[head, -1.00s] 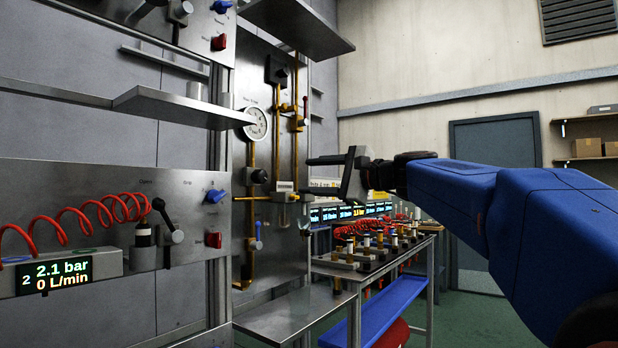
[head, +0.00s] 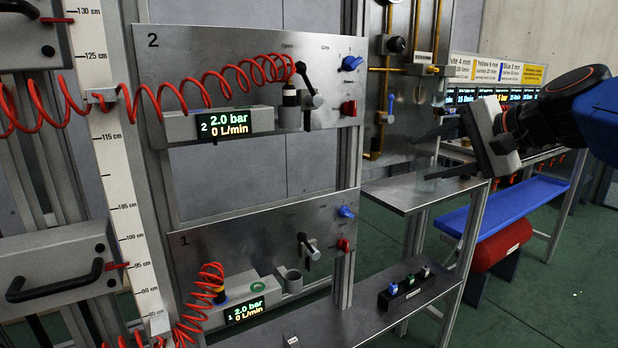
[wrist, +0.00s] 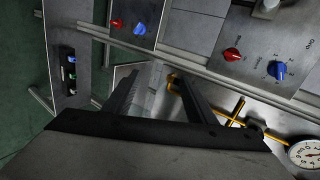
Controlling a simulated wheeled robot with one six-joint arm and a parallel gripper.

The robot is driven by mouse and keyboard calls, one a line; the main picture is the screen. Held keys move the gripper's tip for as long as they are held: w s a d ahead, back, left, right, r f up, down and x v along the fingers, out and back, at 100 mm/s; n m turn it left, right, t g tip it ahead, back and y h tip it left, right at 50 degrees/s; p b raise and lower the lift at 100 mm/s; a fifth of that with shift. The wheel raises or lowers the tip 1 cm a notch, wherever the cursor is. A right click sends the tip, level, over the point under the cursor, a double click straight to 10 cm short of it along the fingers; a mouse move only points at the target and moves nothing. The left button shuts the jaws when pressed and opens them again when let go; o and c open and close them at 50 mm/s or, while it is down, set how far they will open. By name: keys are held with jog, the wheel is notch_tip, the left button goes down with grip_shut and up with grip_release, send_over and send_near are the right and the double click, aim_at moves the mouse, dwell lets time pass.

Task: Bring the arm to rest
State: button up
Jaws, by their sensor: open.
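My gripper (head: 452,152) is at the right of the head view, its two dark fingers spread apart and pointing left. Nothing shows between them. My blue arm reaches in from the right edge behind it. In the wrist view my gripper (wrist: 160,85) has both fingers apart and empty, with a metal surface and panels beyond them. The fingers overlap the metal side table (head: 410,192) in the head view; I cannot tell how far above it they are.
Panel 2 (head: 180,62) and panel 1 (head: 215,245) with red coiled hoses stand to the left. A low shelf (head: 350,322) bears a small black block (head: 400,298). A blue tray (head: 520,205) is above a red tank (head: 500,245). Green floor is clear at the right.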

jog(key=s+d+f+n+g+h, duration=0.1)
jog(key=s+f+n+g+h, duration=0.1)
jog(key=s+f, duration=0.5)
jog(key=s+d+f+n+g+h, duration=0.1)
jog(key=s+f+n, duration=0.4)
jog(key=f, duration=0.8)
jog(key=s+d+f+n+g+h, duration=0.2)
jog(key=s+f+n+h, duration=0.1)
jog(key=s+f, duration=0.6)
jog(key=shift+s+f+n+g, duration=0.3)
jog(key=shift+s+f+n, duration=0.1)
jog(key=shift+f, duration=0.55)
dwell(1.1)
